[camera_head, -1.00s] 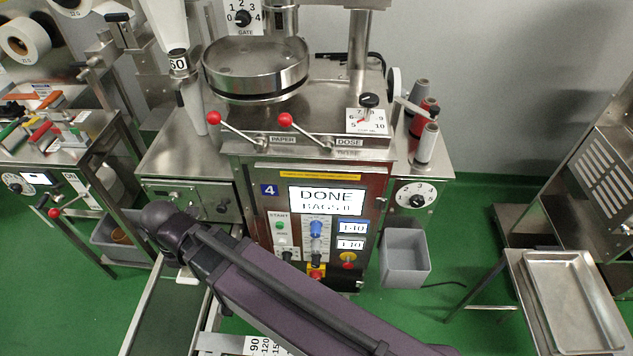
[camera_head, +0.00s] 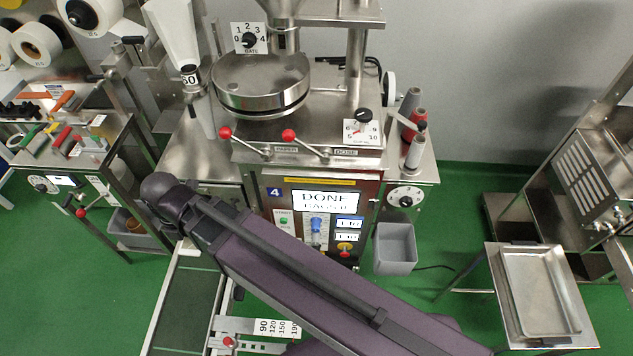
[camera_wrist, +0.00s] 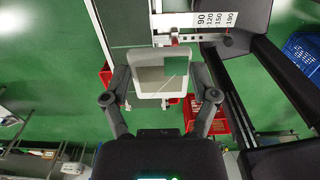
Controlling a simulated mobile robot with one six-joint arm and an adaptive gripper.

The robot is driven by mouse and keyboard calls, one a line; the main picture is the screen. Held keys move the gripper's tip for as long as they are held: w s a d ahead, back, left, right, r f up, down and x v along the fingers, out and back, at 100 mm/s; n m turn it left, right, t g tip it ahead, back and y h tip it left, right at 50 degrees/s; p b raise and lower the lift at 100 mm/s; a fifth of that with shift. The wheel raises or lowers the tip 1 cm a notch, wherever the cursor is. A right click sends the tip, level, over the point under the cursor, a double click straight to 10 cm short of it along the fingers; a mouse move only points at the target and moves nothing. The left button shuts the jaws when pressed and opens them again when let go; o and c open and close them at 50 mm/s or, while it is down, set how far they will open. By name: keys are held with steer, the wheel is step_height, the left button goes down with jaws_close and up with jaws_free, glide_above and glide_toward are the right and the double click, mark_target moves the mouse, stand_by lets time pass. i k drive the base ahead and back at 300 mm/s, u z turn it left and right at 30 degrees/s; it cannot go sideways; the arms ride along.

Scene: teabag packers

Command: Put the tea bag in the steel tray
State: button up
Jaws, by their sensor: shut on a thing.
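The tea bag (camera_wrist: 160,74) is a pale, flat, rounded square in the wrist view. My gripper (camera_wrist: 160,84) is shut on it, one finger at each side edge, and holds it near the end of the dark conveyor belt. In the head view my arm hides the gripper and the tea bag. The steel tray (camera_head: 506,293) is shallow and rectangular, and it looks empty. It lies on a small steel table at the right of the head view, well away from my gripper.
The packing machine (camera_head: 330,176) stands in the middle, its screen reading DONE. The conveyor (camera_head: 185,310) runs toward the front left. A grey bin (camera_head: 395,250) stands on the green floor between machine and tray table. Red crates (camera_wrist: 212,112) and a blue crate (camera_wrist: 304,52) show in the wrist view.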

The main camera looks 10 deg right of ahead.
mark_target(530, 273)
steer(key=z, duration=0.05)
steer(key=k, duration=0.7)
steer(key=z, duration=3.15)
